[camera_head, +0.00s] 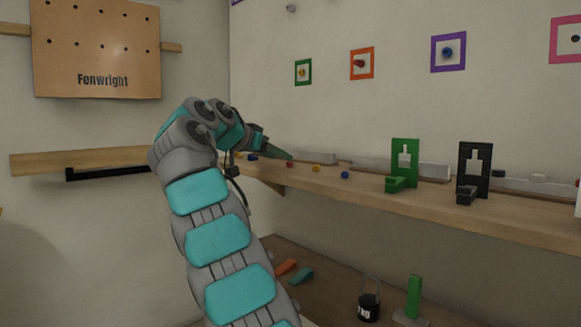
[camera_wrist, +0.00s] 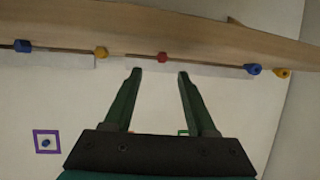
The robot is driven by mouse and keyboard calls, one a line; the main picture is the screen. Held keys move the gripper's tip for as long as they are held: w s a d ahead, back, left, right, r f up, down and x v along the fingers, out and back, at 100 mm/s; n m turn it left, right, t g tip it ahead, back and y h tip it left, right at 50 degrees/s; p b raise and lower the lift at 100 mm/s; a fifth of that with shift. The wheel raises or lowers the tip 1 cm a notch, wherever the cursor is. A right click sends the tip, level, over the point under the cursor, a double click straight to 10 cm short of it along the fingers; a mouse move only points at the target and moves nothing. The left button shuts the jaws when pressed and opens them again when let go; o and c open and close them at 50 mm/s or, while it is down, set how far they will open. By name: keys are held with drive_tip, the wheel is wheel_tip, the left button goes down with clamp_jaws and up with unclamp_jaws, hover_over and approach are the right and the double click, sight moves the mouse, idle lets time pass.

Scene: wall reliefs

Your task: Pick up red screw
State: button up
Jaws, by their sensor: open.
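A small red screw (camera_head: 290,164) lies on the wooden wall shelf, in a row with blue and yellow screws. In the wrist view the red screw (camera_wrist: 162,57) shows just beyond my fingertips, roughly centred between them. My gripper (camera_wrist: 160,74) is open, with nothing between its two green fingers. In the head view my gripper (camera_head: 289,157) reaches over the shelf from the left, its tip close to the red screw. I cannot tell the exact gap. Another red piece (camera_head: 359,63) sits in an orange frame on the wall.
On the shelf (camera_head: 530,219), a yellow screw (camera_head: 316,168) and a blue screw (camera_head: 345,175) lie right of the red one. A blue screw (camera_head: 252,156) lies left. A green stand (camera_head: 404,165) and a black stand (camera_head: 473,172) rise farther right. Pale blocks line the wall.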

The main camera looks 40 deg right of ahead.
sight(285, 169)
drive_tip(key=x, duration=0.4)
drive_tip(key=shift+w+d+f, duration=0.15)
drive_tip(key=shift+d+f, duration=0.05)
drive_tip(key=shift+f, duration=0.1)
clamp_jaws()
idle(0.3)
